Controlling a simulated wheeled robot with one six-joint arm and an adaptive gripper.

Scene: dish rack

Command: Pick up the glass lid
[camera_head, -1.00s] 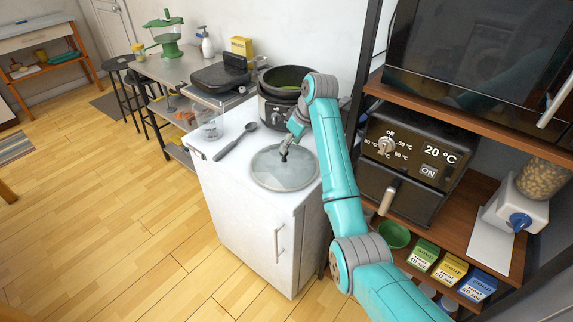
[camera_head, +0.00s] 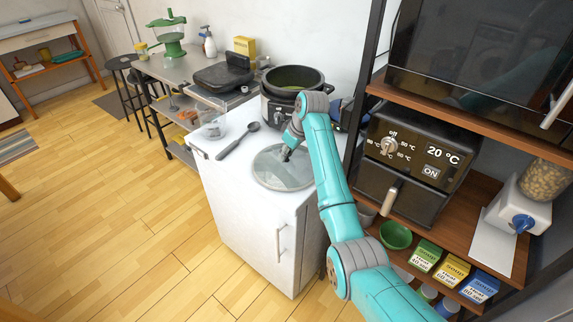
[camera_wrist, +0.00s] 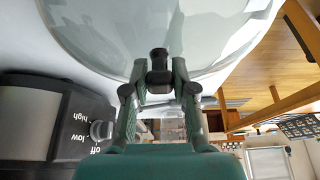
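The round glass lid (camera_head: 268,174) lies flat on the white cabinet top, below the cooker. It fills the top of the wrist view (camera_wrist: 105,35), with its dark knob (camera_wrist: 159,56) near the picture's middle. My gripper (camera_head: 287,153) is over the lid's middle, pointing down. The head view hides the knob behind my gripper.
A slow cooker with a dark pot (camera_head: 290,79) stands just behind the lid. A dark ladle (camera_head: 237,140) and a clear container (camera_head: 212,126) lie to the left. A shelf with an oven (camera_head: 410,160) stands close on the right.

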